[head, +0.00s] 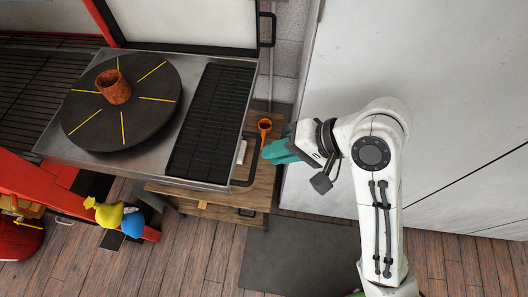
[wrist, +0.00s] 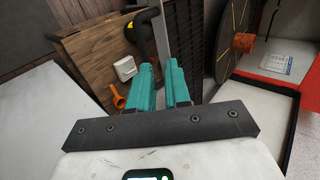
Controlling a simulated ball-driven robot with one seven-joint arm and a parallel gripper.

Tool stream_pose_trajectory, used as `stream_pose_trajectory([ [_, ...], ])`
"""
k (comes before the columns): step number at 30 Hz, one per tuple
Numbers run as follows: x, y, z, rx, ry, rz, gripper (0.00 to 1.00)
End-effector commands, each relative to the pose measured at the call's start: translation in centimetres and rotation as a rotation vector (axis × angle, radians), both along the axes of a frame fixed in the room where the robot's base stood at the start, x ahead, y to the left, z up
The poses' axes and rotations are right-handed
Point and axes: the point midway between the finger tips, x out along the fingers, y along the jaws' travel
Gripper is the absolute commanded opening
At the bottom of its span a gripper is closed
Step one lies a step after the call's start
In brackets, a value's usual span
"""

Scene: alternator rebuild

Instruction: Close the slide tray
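The slide tray (head: 150,152) is a steel platform, slid out from a red-framed cabinet over a wooden stand. It bears a dark round turntable (head: 125,130) with yellow lines and a rusty orange ring-shaped part (head: 114,87). A black ribbed mat (head: 210,125) lies along its right side. A black handle (head: 252,160) is on the tray's right edge. My gripper (head: 268,153) has teal fingers just right of that handle. Contact cannot be told.
The wooden stand (head: 225,212) below holds an orange funnel-like item (head: 265,126) and a small white block (wrist: 125,68). Yellow and blue items (head: 118,216) sit at lower left. A pale wall panel (head: 430,90) is at right. Floor in front is clear, with a grey mat (head: 300,255).

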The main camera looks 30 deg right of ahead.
Motion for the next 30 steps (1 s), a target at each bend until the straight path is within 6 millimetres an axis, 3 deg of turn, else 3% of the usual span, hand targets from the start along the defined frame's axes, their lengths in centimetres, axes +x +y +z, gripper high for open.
stream_pose_trajectory([
  [5, 1.1, 1.6, -2.0, -0.001, 0.006, 0.004, 0.00],
  [15, 3.5, 4.6, -5.6, -0.003, 0.004, 0.003, 0.00],
  [30, 4.1, 5.4, -6.5, -0.005, 0.002, 0.001, 0.00],
])
